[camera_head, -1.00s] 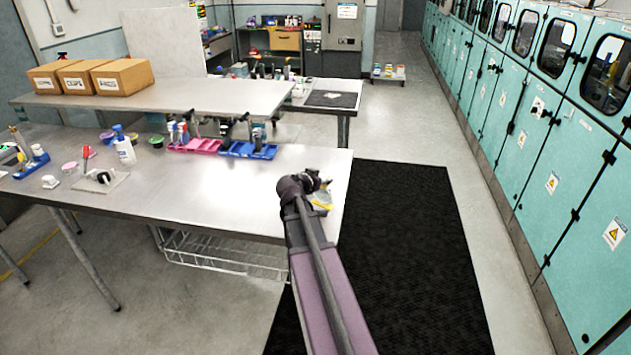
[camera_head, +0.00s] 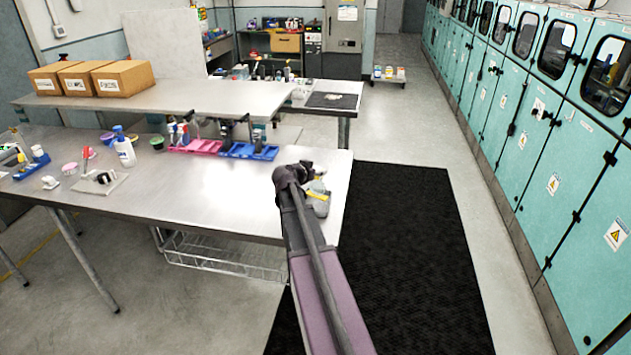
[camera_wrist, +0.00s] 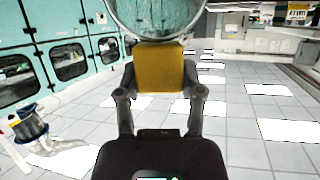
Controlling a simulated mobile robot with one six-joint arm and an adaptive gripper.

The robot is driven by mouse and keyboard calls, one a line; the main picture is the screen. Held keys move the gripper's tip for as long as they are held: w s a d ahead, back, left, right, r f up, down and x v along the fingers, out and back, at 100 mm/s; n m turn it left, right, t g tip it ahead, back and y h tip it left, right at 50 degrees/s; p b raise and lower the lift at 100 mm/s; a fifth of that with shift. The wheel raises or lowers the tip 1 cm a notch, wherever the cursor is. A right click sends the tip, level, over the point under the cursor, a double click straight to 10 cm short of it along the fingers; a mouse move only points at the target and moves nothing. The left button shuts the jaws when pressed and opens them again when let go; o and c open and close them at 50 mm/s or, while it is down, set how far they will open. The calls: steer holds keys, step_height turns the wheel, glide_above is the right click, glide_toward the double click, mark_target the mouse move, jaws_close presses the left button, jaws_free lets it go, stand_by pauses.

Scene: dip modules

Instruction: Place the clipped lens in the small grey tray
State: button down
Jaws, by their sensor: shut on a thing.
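My gripper (camera_wrist: 158,82) is shut on the yellow block of the clipped lens (camera_wrist: 159,60) in the wrist view. The round, clear lens (camera_wrist: 155,14) sits beyond the fingertips and is cut off by the top edge. In the head view my gripper (camera_head: 312,186) is over the right end of the steel table, with a small patch of yellow (camera_head: 317,194) beside it. I cannot pick out the small grey tray for sure. A flat light grey piece (camera_head: 92,189) with a black and white object on it lies at the table's left.
The steel table (camera_head: 215,190) is clear in the middle. Pink bins (camera_head: 196,148) and blue bins (camera_head: 248,152) line its back edge. A white bottle (camera_head: 124,150) and small items stand at the left. Teal cabinets (camera_head: 545,130) run along the right, beyond a black mat (camera_head: 415,250).

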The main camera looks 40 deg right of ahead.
mark_target(316, 179)
steer(key=shift+s+f+b, duration=0.1)
steer(key=shift+f+b, duration=1.35)
steer(key=shift+f, duration=0.25)
steer(key=shift+f, duration=0.15)
steer(key=shift+c, duration=1)
jaws_free()
steer(key=shift+r, duration=0.2)
steer(key=shift+s+a+r, duration=0.1)
steer(key=shift+a, duration=0.2)
steer(key=p+v, duration=0.4)
steer(key=v, duration=0.7)
steer(key=shift+a, duration=0.2)
